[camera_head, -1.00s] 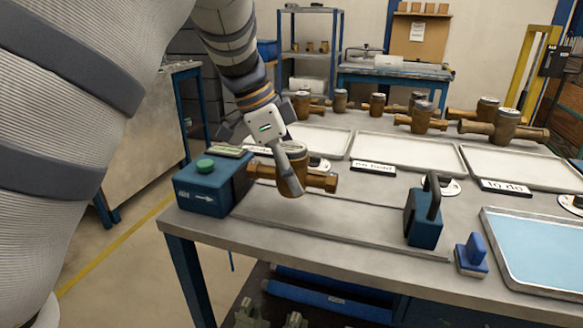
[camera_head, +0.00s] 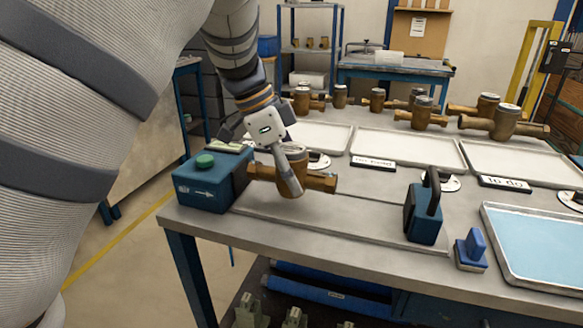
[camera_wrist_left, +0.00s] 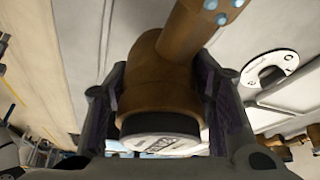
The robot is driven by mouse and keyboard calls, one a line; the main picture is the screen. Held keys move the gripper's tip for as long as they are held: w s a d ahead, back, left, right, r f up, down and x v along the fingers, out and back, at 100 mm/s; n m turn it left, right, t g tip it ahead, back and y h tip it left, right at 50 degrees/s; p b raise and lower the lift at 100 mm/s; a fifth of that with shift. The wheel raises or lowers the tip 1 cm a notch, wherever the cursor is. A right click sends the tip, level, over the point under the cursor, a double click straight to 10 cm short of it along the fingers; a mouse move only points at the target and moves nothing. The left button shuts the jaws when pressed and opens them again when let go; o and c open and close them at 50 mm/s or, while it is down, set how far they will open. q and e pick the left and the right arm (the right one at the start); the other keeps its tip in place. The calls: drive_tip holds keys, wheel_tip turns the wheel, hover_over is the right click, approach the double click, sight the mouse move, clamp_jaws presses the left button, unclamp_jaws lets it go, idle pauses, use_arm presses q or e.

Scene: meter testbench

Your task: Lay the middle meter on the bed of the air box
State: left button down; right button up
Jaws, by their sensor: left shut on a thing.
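A brass meter (camera_head: 320,181) with a round lid is held in my left gripper (camera_head: 289,176), over the left end of the air box's long flat bed (camera_head: 340,228). The meter's pipe lies roughly along the bed, with its left end close to the blue air box head (camera_head: 208,184) with the green button. I cannot tell whether the meter touches the bed. In the left wrist view both fingers close on the meter's body (camera_wrist_left: 160,85), with its lid towards me. The blue end block with a black handle (camera_head: 424,222) stands at the bed's right end. My right gripper is not in view.
A small blue block (camera_head: 470,250) and a tray with a light blue surface (camera_head: 540,250) lie to the right. White trays (camera_head: 405,154) with label cards are behind the bed. Several other brass meters (camera_head: 421,114) stand at the back.

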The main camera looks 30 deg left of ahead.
sight(291, 148)
use_arm(q)
drive_tip(key=shift+f, duration=0.2)
idle(0.5)
drive_tip(key=shift+f, duration=0.7)
drive_tip(key=shift+c, duration=0.8)
unclamp_jaws()
drive_tip(key=shift+f, duration=0.1)
drive_tip(key=shift+r, duration=3.5)
